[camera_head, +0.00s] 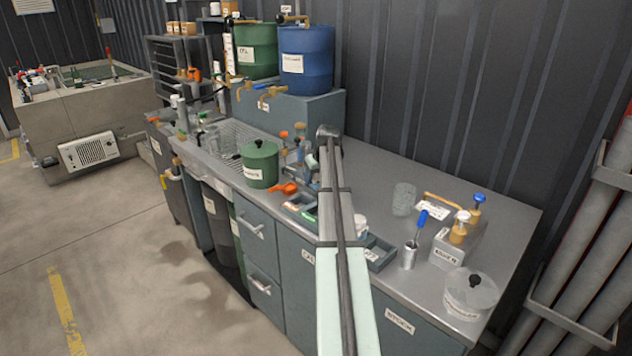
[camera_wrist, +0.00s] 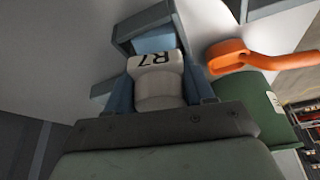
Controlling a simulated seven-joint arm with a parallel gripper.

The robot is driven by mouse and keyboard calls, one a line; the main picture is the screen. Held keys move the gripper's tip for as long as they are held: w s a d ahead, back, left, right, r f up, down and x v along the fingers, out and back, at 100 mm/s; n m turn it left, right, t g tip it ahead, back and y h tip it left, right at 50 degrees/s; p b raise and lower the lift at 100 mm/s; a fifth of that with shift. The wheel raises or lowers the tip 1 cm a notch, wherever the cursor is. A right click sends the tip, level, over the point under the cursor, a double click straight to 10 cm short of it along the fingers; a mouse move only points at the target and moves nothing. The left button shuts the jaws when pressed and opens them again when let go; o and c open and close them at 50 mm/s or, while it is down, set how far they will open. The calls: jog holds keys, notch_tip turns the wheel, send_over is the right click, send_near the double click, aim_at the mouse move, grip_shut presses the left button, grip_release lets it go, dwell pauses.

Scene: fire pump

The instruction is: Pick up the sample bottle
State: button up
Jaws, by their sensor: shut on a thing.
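The bottle's far end is hidden. A blue-grey frame (camera_wrist: 122,32) stands just beyond the bottle; I cannot tell whether they touch. In the head view my arm comes up from the bottom, and its end is over the middle of the counter, where it partly hides the gripper and bottle.
An orange-handled tool (camera_head: 287,188) and a green lidded pot (camera_head: 260,163) stand close by on the counter (camera_head: 400,172). Small trays (camera_head: 379,254) lie along its front. A glass jar (camera_head: 404,199), metal cup (camera_head: 409,257) and clear lidded pot (camera_head: 470,296) stand to the right.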

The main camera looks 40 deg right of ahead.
notch_tip(320, 180, up, 9)
jog(key=shift+f, duration=0.15)
jog(key=shift+s+r, duration=0.6)
jog(key=shift+r, duration=0.15)
jog(key=s+a+f+n+y, duration=0.1)
jog(key=s+a+f+n, duration=0.2)
jog(key=s+a, duration=0.85)
jog(key=shift+w+a+f, duration=0.1)
jog(key=shift+w+f, duration=0.1)
jog(key=shift+f, duration=1.4)
jog(key=shift+w+f, duration=0.15)
jog(key=shift+f, duration=1.45)
jog(key=shift+f, duration=0.25)
